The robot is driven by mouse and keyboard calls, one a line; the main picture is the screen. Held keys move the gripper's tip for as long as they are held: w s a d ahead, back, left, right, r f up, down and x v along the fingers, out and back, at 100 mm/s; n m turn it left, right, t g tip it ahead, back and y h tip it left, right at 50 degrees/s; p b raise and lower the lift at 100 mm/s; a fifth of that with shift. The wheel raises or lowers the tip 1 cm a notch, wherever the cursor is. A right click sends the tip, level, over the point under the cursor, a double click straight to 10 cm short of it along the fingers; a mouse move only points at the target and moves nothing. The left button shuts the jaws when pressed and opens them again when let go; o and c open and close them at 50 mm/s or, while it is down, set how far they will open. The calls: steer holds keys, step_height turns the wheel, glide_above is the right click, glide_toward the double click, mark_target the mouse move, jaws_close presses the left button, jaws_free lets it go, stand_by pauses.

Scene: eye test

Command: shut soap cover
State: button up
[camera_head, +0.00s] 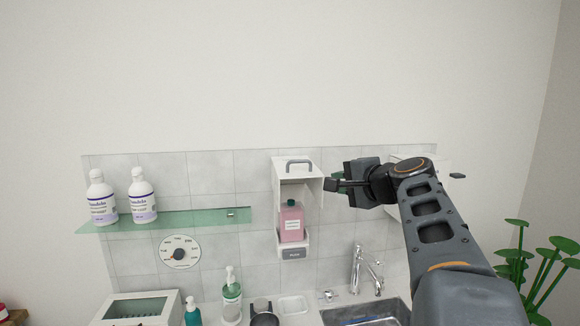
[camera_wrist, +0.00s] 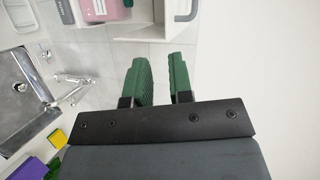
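The soap dispenser is on the tiled wall in the head view, with a pink soap bottle (camera_head: 291,222) inside its open front. Its white soap cover (camera_head: 284,167) is raised at the top and carries a grey handle (camera_head: 299,163). My gripper (camera_head: 334,182) is just right of the cover, apparently apart from it. In the wrist view its two green fingers (camera_wrist: 160,68) stand apart with nothing between them. That view also shows the pink bottle (camera_wrist: 122,10) and part of the white cover (camera_wrist: 180,20) past the fingertips, cut by the top edge.
A green glass shelf (camera_head: 190,219) with two white bottles is at left, above a round dial (camera_head: 180,253). Below are pump bottles (camera_head: 231,298), a white box (camera_head: 137,309), a tap (camera_head: 358,268) and a sink (camera_head: 362,313). A plant (camera_head: 540,268) stands at right.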

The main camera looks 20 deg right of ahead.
mark_target(301, 162)
steer(key=shift+m+t+y, duration=0.4)
steer(key=shift+m+t, duration=0.1)
steer(key=shift+t, duration=0.1)
steer(key=w+a+p, duration=0.1)
steer(key=w, duration=0.3)
steer(key=w+a+r+p, duration=0.1)
steer(key=w+a+p, duration=0.1)
steer(key=w, duration=0.3)
steer(key=w+a+p, duration=0.1)
steer(key=w, duration=0.3)
steer(key=shift+w+a+r+p, duration=0.15)
steer(key=shift+r+p, duration=0.25)
steer(key=shift+c, duration=0.5)
jaws_close()
